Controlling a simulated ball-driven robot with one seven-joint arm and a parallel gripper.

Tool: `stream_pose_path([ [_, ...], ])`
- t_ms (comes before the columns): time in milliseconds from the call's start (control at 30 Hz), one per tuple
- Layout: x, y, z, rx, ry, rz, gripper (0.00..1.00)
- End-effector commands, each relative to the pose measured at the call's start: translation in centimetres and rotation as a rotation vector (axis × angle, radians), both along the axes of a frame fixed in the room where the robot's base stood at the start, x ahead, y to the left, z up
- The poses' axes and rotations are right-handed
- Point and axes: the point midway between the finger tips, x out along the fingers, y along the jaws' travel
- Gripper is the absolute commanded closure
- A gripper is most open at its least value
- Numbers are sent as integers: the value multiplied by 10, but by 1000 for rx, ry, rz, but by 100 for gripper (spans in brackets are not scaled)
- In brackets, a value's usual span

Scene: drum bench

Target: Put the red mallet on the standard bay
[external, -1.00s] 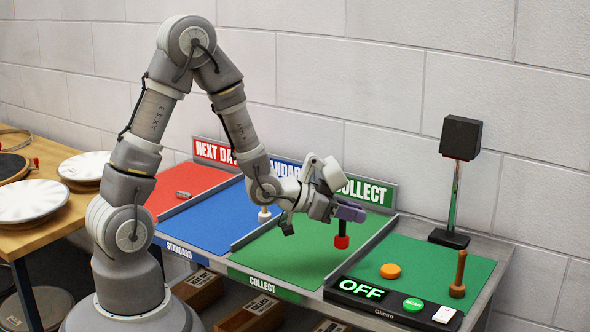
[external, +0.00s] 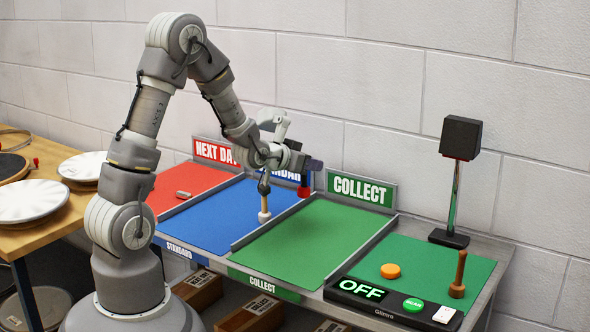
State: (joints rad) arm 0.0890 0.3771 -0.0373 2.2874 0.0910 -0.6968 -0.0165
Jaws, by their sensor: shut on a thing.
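The red mallet (external: 304,192) hangs head down from my gripper (external: 310,166), which is shut on it. Its red head shows below the jaws, by the divider between the blue standard bay (external: 205,222) and the green collect bay (external: 320,232), toward the back. I cannot tell how high it is or exactly which bay it is above. The back of the standard bay and part of its sign are hidden by my arm.
A pale-headed mallet (external: 264,215) stands in the standard bay, near the divider and close to my arm. The collect bay is clear.

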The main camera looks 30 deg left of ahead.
Motion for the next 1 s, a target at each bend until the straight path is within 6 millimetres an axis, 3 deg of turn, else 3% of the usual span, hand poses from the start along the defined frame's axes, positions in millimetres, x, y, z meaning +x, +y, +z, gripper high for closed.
stream_pose_path([
  [100, 14, 33, 6, -5, -2, 83, 100],
  [367, 28, 84, 13, -16, -1, 211, 100],
  [767, -43, 126, -14, -29, -9, 378, 100],
  [1000, -84, 134, -20, -15, -2, 427, 100],
])
